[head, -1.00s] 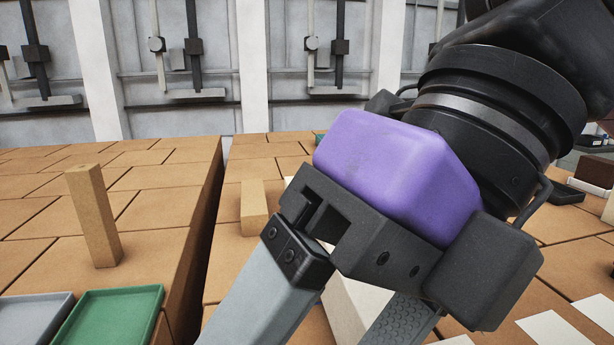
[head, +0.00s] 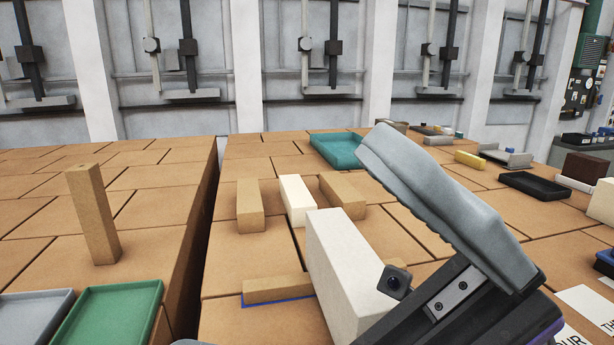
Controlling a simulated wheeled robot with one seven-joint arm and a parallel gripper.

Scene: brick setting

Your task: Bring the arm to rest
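My gripper (head: 440,205) is in the lower right of the head view, above the right-hand brick-topped surface. One long grey finger shows, pointing up and to the left, on a black bracket. The other finger is not clearly in view, so the opening between them is hidden. Nothing is seen held against the visible finger. A sliver of purple housing shows at the bottom right edge. The rest of my arm is out of the picture.
A large white block (head: 338,262) stands just left of my gripper, partly hidden by it. A tan strip (head: 278,289), a small white block (head: 298,203) and a teal tray (head: 322,151) lie around. An upright tan block (head: 92,215) stands left of the dark gap.

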